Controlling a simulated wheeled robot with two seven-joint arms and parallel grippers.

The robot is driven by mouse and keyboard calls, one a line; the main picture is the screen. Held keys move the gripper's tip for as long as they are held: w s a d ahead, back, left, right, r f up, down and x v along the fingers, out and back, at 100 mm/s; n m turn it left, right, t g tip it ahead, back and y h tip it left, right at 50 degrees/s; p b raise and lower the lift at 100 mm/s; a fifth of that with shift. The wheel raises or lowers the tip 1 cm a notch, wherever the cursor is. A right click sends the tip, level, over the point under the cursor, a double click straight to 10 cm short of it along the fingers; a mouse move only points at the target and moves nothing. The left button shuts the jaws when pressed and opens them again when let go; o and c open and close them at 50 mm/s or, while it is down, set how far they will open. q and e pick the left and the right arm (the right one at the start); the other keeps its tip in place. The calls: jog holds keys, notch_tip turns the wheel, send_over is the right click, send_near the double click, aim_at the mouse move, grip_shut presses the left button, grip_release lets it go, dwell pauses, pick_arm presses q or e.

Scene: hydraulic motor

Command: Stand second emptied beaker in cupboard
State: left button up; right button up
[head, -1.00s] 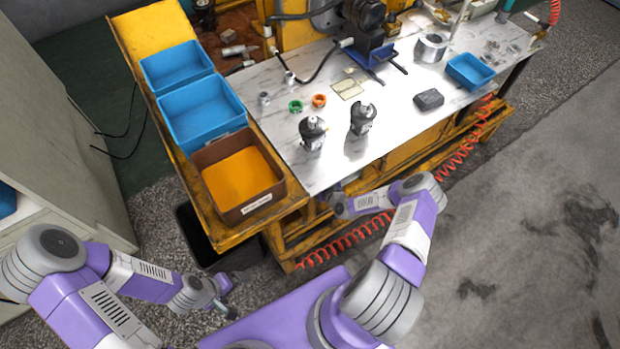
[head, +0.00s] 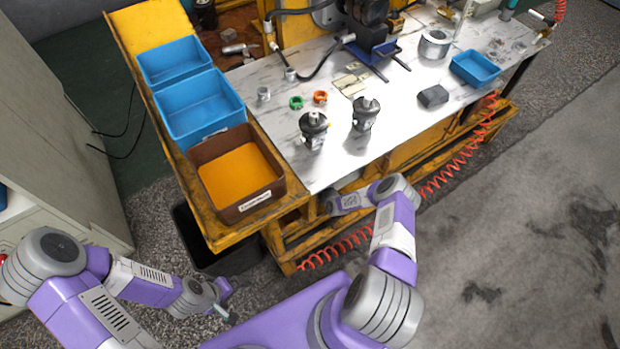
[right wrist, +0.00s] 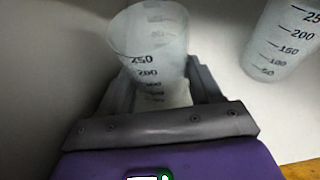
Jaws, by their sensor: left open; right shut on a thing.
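A clear graduated beaker (right wrist: 150,45) is between the fingers of my right gripper (right wrist: 160,88) in the right wrist view; the gripper is shut on it. The beaker looks empty. Whether its base touches the pale surface (right wrist: 285,125) below cannot be told. A second graduated beaker (right wrist: 283,40) stands close by at the right on that surface. In the head view my right gripper is hidden under the table's front edge. My left gripper (head: 226,302) is open and empty, low in front of the bench.
A grey wall (right wrist: 50,60) runs close along the left of the held beaker. The head view shows a marble-topped table (head: 400,120) with two dark motor parts (head: 313,130), blue bins (head: 200,105) and a brown bin (head: 205,190). A red coiled hose (head: 340,246) hangs below.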

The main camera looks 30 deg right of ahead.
jog(key=shift+f, duration=0.2)
jog(key=o, duration=0.9)
jog(key=shift+r, duration=0.3)
jog(key=p+v, duration=0.4)
jog(key=v, duration=0.7)
jog(key=shift+s+d+r, duration=0.1)
jog(key=shift+s+r, duration=0.05)
jog(key=shift+s, duration=0.35)
